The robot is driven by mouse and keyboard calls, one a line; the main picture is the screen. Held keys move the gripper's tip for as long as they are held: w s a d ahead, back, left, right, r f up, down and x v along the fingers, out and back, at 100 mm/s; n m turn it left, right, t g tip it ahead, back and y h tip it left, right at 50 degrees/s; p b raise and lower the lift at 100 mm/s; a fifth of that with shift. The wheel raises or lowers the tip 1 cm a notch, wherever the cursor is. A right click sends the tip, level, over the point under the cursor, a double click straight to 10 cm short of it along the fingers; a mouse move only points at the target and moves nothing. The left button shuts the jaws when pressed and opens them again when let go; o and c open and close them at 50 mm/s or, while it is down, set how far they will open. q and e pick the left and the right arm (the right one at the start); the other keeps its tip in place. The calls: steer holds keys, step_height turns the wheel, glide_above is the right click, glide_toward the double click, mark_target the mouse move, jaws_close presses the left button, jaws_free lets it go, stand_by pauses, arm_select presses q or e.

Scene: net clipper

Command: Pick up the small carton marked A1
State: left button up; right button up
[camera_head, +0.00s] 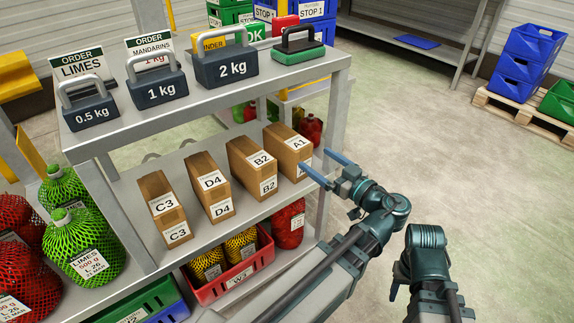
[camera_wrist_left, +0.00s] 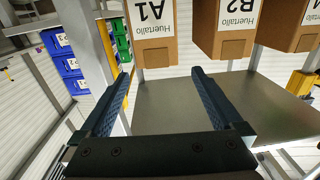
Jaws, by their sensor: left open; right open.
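The small brown carton marked A1 (camera_head: 288,150) stands upright on the middle shelf, at the right end of a row of cartons. In the left wrist view the A1 carton (camera_wrist_left: 152,52) appears upside down, just beyond the fingertips and roughly between them sideways. My left gripper (camera_head: 316,160) is open and empty, its fingers pointing at the A1 carton from the right front. It also shows open in the left wrist view (camera_wrist_left: 160,72). My right gripper (camera_head: 396,288) is low at the right, mostly hidden by its arm, away from the shelf.
Cartons B2 (camera_head: 252,165), D4 (camera_head: 210,187) and C3 (camera_head: 164,208) stand left of A1, with gaps between. A shelf post (camera_head: 335,110) stands right of A1. A red crate (camera_head: 229,278) sits below.

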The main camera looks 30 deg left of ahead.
mark_target(287, 135)
arm_select(q)
steer(key=shift+w+a, duration=0.15)
steer(key=shift+a, duration=0.2)
steer(key=x, duration=0.7)
steer(key=shift+w+a+f, duration=0.1)
steer(key=shift+a, duration=0.15)
steer(key=shift+x, duration=2.8)
steer(key=shift+w, duration=0.15)
steer(key=shift+d, duration=0.1)
jaws_close()
